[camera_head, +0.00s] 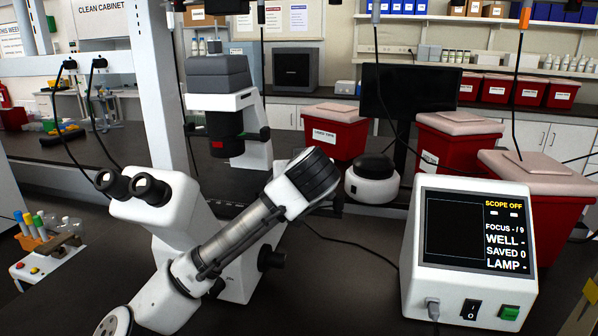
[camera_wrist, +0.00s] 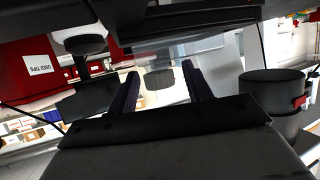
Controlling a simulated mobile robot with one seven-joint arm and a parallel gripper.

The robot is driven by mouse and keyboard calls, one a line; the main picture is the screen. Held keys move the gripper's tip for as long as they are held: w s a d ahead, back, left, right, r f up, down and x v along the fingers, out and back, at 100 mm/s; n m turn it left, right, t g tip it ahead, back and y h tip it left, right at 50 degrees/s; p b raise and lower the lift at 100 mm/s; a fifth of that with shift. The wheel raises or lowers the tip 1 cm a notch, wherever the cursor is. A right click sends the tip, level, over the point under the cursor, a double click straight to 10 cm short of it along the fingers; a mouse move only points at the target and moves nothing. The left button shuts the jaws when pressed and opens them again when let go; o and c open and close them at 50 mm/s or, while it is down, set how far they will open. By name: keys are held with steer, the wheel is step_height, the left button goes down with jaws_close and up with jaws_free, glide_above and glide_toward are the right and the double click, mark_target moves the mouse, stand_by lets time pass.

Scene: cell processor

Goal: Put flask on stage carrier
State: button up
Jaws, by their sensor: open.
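My gripper shows in the wrist view (camera_wrist: 161,88) with its two dark fingers apart and nothing clearly held between them. In the head view my white and grey arm reaches up across the front of the microscope (camera_head: 160,205), and its fingers are hidden. Clear, flask-like vessels (camera_head: 66,240) stand at the far left beside coloured-cap tubes; I cannot tell whether one is the task's flask. They are well away from my gripper. The stage carrier cannot be made out; my arm covers much of the microscope's middle.
A white control box (camera_head: 468,255) at the front right reads SCOPE OFF. Red lidded bins (camera_head: 335,133) stand behind, with more at the right. A small white round device (camera_head: 372,185) sits near my arm's end. Cables hang from above.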

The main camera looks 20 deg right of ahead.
steer(key=shift+r, duration=0.1)
steer(key=shift+r, duration=0.15)
steer(key=b+v, duration=0.2)
steer(key=v, duration=1)
